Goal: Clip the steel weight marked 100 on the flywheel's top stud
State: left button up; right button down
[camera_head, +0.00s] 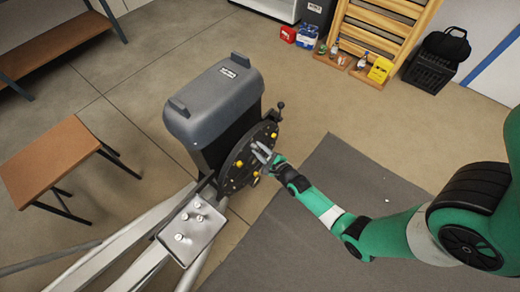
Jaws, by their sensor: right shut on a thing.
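The flywheel (232,176) is a dark upright disc on the side of the grey-hooded machine (214,95). Several small yellow spots show on its face. My right gripper (262,154) comes in from the right and is at the flywheel's face. It is shut on a small grey metal piece, apparently the steel weight; its marking is too small to read. The jaws hide the part of the disc behind them, and I cannot tell whether the piece touches a stud. My left gripper is not in view.
A metal tray (209,229) with several small metal pieces is fixed below the machine, by its pale frame tubes. A brown stool (50,150) stands at left. A dark mat (325,205) lies under my right arm. Boxes, bottles and a black crate (428,72) stand at the back.

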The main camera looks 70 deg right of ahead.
jog(key=c, duration=1.1)
grip_release()
jog(key=o, duration=0.6)
jog(key=shift+w+r, duration=0.1)
jog(key=shift+w, duration=0.1)
jog(key=shift+c, duration=0.2)
jog(key=shift+s, duration=0.1)
jog(key=shift+s, duration=0.1)
jog(key=shift+s+a+r, duration=0.1)
jog(key=shift+s+a, duration=0.1)
jog(key=shift+s, duration=0.1)
jog(key=p+v, duration=0.2)
jog(key=v, duration=0.8)
jog(key=shift+s+a, duration=0.25)
jog(key=shift+s, duration=0.05)
